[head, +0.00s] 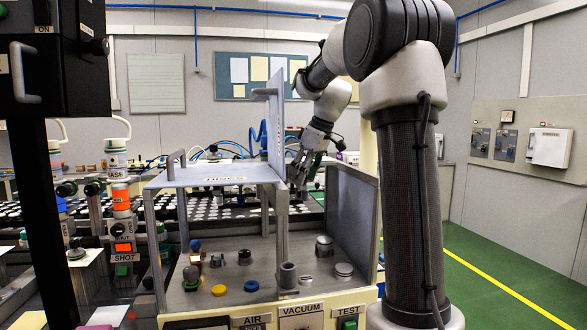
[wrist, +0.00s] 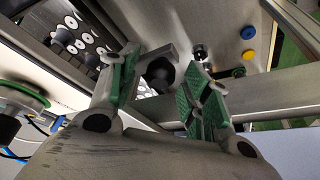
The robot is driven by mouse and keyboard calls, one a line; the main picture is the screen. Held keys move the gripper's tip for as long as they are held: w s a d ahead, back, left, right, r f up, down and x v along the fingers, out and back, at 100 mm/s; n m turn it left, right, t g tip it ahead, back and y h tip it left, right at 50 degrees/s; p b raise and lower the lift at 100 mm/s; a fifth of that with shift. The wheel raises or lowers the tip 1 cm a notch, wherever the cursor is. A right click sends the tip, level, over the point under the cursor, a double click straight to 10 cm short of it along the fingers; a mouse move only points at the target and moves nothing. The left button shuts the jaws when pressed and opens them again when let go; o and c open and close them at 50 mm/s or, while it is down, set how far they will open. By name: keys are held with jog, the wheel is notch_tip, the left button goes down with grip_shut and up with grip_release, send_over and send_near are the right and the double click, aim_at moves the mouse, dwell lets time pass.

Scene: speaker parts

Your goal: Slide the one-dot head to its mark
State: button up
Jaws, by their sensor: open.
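My gripper (wrist: 166,66) is open, with green pads on both fingers. A dark round knob-like part (wrist: 160,73) shows between the fingers in the wrist view; I cannot tell whether they touch it. Dots and marks are too small to read, so I cannot tell which is the one-dot head.
The cabinet has a flat top plate (head: 215,174), an upright panel (head: 276,125) and a right side wall (head: 352,210). A yellow disc (head: 218,290) and a blue disc (head: 251,286) lie near its front. Rows of white pieces (head: 225,209) stand behind.

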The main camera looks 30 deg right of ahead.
jog(key=c, duration=1)
jog(key=shift+s+a, duration=1.4)
jog(key=shift+s, duration=3.55)
jog(key=shift+s+a, duration=1.45)
jog(key=shift+s, duration=3.45)
jog(key=shift+s+a, duration=1.4)
jog(key=shift+s, duration=3.55)
jog(key=o, duration=1.1)
